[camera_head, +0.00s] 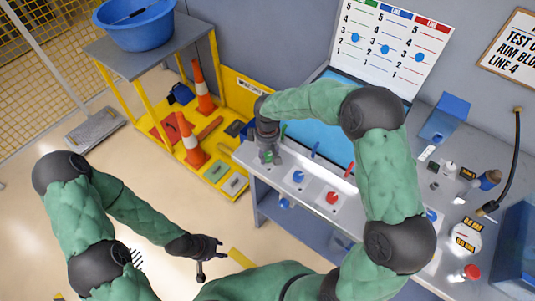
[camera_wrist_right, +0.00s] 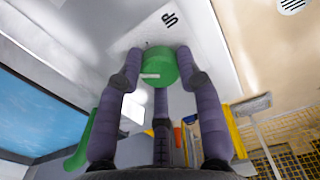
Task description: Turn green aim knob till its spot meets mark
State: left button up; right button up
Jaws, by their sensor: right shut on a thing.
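The green knob (camera_wrist_right: 160,66) is a round green cap with a small pale mark on its near face, on a white panel. The fingers of my right gripper (camera_wrist_right: 158,78) are closed around it. In the head view my right gripper (camera_head: 267,154) covers most of it.
A blue knob (camera_head: 298,177) and a red knob (camera_head: 333,198) sit right of the green one on the bench front. A yellow-framed cart (camera_head: 213,55) with orange cones stands at left.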

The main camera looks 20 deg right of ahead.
aim_at(267, 155)
dwell(0.5)
jog(key=o, duration=1.1)
jog(key=shift+o, duration=0.2)
notch_tip(267, 155, up, 12)
